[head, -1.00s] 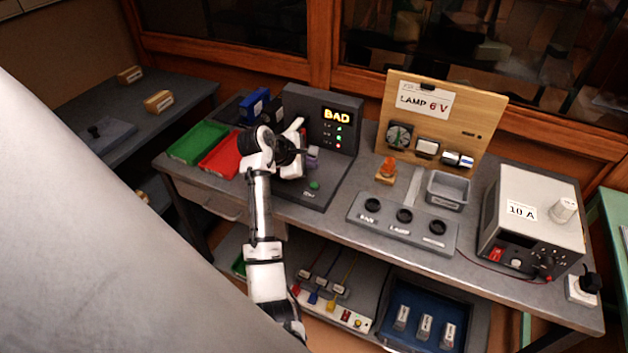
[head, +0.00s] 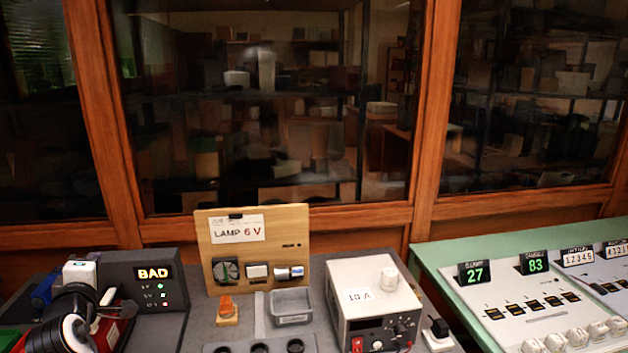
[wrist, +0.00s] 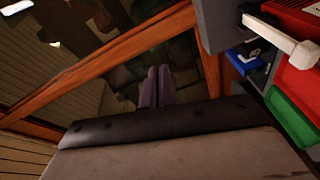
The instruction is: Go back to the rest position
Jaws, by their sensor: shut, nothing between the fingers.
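My gripper (wrist: 157,87) shows in the wrist view as two purple-grey fingers side by side, closed together with nothing between them. It points at the dark window glass and wooden frame, clear of any object. In the head view my black and white arm is at the lower left, in front of the tester (head: 152,258) that reads BAD. The fingers cannot be made out there. In the wrist view a white lever (wrist: 282,36) on a dark grey box is at the upper right, apart from the fingers.
A red bin (wrist: 298,78), a green bin (wrist: 292,118) and a blue object (wrist: 243,58) lie right of my fingers. The bench also holds a wooden lamp board (head: 290,225) and a power supply (head: 375,285). A green table (head: 440,250) stands at the right.

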